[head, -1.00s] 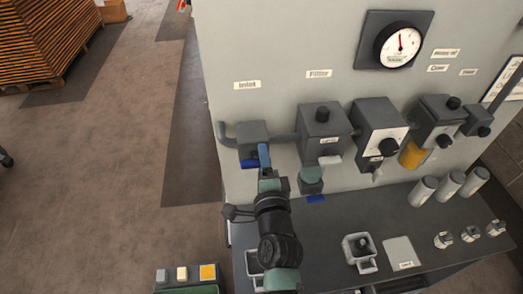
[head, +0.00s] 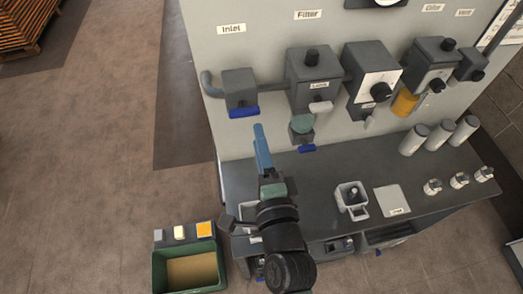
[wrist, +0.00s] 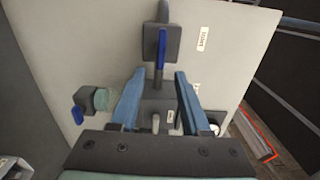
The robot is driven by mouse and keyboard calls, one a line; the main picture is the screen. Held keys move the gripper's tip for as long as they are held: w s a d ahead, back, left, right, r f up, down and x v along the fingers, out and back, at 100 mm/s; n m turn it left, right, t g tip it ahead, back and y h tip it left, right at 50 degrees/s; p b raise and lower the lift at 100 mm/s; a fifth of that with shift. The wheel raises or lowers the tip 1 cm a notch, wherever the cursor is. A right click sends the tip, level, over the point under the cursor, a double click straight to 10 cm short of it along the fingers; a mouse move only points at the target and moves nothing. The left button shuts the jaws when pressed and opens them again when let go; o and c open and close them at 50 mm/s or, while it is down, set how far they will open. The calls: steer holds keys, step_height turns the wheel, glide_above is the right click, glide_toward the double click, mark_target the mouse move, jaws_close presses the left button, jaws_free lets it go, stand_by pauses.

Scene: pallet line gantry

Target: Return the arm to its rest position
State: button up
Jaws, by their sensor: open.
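My gripper (head: 260,132) is in the middle of the head view, its blue fingers pointing up toward the panel, in front of and below the Inlet valve. The Inlet valve is a grey box (head: 239,88) with a blue lever (head: 244,113) lying level under it; the gripper is apart from the lever. In the wrist view my gripper (wrist: 160,76) has its two blue fingers spread with nothing held between them. The blue lever (wrist: 161,46) and grey box (wrist: 150,42) show beyond the fingertips. My dark arm hides part of the bench's left end.
The Filter unit (head: 314,78), a dial box (head: 368,75) and a yellow part (head: 404,103) are on the panel to the right. A bench (head: 320,185) carries a white holder (head: 351,196), a plate (head: 391,201) and several cylinders. A green bin (head: 188,268) stands lower left.

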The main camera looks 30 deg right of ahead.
steer(key=shift+s+a, duration=0.2)
steer(key=shift+s, duration=0.5)
steer(key=w+a+r+n+t+y+b, duration=0.1)
steer(key=w+a+r+n+t, duration=0.2)
steer(key=r, duration=0.5)
steer(key=w+a+r+n+t+y+b, duration=0.1)
steer(key=w+a+r+n+y, duration=0.15)
steer(key=r+n, duration=0.45)
steer(key=w+a+r+n+t+y+b, duration=0.1)
steer(key=a+r+n+t, duration=0.2)
steer(key=r, duration=0.6)
steer(key=s+a+r+n+t+b, duration=0.1)
steer(key=s+a+r+n, duration=0.2)
steer(key=r, duration=0.6)
steer(key=s+a+r+n+t+b, duration=0.1)
steer(key=s+r+n, duration=0.4)
steer(key=r, duration=0.5)
steer(key=shift+s+a+t, duration=0.25)
steer(key=shift+a+t, duration=0.25)
steer(key=shift+a, duration=0.6)
